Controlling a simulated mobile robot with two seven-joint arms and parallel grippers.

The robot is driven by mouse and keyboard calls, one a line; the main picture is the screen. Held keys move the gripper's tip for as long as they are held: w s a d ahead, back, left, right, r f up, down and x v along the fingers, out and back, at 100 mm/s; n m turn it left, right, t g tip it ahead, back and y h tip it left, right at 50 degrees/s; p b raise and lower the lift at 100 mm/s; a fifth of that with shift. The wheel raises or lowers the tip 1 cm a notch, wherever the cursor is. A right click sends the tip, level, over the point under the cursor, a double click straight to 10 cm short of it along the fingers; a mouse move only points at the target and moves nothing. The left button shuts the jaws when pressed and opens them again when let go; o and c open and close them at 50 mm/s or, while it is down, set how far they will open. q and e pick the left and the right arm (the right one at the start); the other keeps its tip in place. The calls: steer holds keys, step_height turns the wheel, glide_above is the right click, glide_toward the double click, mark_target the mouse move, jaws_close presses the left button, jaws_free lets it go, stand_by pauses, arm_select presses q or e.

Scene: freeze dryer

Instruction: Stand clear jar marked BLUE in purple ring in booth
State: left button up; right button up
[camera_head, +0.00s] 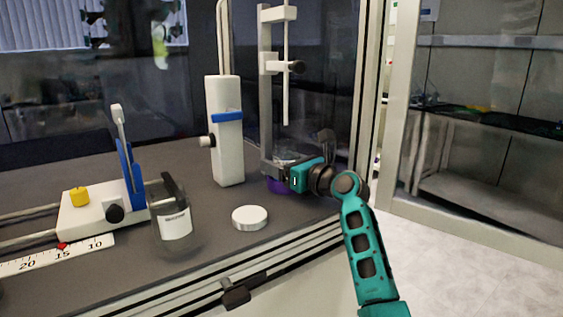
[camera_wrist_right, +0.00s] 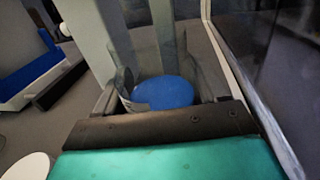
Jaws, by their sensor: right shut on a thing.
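My right gripper (camera_head: 288,168) is at the back right of the booth, shut on a clear jar (camera_head: 285,157). In the right wrist view, the jar's clear wall and pale label (camera_wrist_right: 134,104) show between the fingers, with a round blue surface (camera_wrist_right: 165,92) inside it or at its base. The label's text is not readable. The purple ring (camera_head: 278,187) lies on the booth floor just below the gripper and is partly hidden by it. I cannot tell whether the jar touches the ring. My left gripper is not in view.
A grey stand (camera_head: 266,95) rises right behind the jar. A white block with a blue band (camera_head: 226,145) stands left of it. A white disc (camera_head: 250,218), a labelled clear jar (camera_head: 174,225) and a white slide device (camera_head: 80,215) are farther left. Booth framing (camera_head: 365,90) is close on the right.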

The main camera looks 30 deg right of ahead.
steer(key=shift+f, duration=0.1)
steer(key=o, duration=1.3)
steer(key=shift+f, duration=0.2)
steer(key=shift+v, duration=1.2)
steer(key=v, duration=0.3)
steer(key=p+v, duration=0.1)
steer(key=v, duration=0.1)
steer(key=shift+r, duration=0.25)
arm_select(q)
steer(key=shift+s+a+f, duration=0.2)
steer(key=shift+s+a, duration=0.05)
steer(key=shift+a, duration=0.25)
arm_select(e)
steer(key=shift+s, duration=0.1)
